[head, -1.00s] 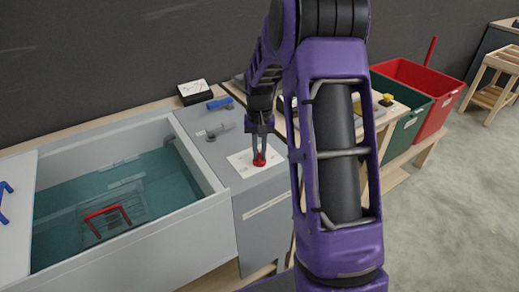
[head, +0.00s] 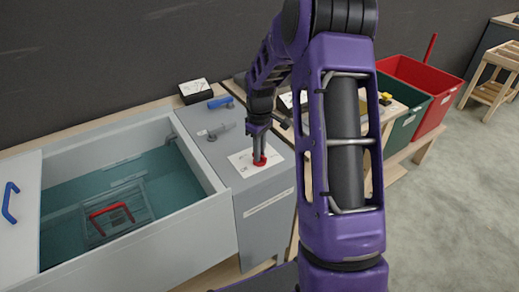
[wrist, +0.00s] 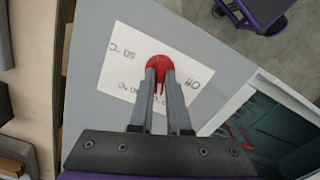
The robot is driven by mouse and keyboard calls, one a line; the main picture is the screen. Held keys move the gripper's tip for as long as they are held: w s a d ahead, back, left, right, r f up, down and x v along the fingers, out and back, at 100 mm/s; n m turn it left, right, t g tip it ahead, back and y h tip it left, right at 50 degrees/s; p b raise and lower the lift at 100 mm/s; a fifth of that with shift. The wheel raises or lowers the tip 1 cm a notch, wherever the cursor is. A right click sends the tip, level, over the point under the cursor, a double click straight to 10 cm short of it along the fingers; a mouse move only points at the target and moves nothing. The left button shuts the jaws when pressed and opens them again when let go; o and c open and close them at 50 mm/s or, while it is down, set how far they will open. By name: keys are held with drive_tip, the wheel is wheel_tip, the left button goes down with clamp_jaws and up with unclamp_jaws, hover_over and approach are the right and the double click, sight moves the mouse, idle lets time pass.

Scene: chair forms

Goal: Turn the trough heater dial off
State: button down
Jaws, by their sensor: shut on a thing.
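The red heater dial (head: 260,161) sits on a white label (head: 244,165) on top of the grey control box (head: 262,190) at the trough's right end. My gripper (head: 260,154) points down at the dial. In the wrist view my gripper (wrist: 160,75) has its two grey fingers closed on the red dial (wrist: 158,66), which shows between and beyond the tips. The label (wrist: 115,65) there shows temperature marks such as 50 °C and an OFF-like word, partly hidden by the fingers. I cannot tell exactly where the dial points.
The trough (head: 205,225) holds water and a rack with a red handle (head: 111,211). A grey lever (head: 221,130) and a blue handle (head: 220,102) lie behind the dial. Green (head: 405,120) and red (head: 432,115) bins stand to the right.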

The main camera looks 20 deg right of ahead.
drive_tip(key=n+p, duration=0.1)
drive_tip(key=n, duration=0.5)
drive_tip(key=shift+p, duration=0.35)
drive_tip(key=n, duration=0.3)
drive_tip(key=shift+n, duration=2.3)
drive_tip(key=c, duration=0.9)
unclamp_jaws()
wheel_tip(320, 180, up, 18)
drive_tip(key=shift+f, duration=0.25)
drive_tip(key=shift+w, duration=0.1)
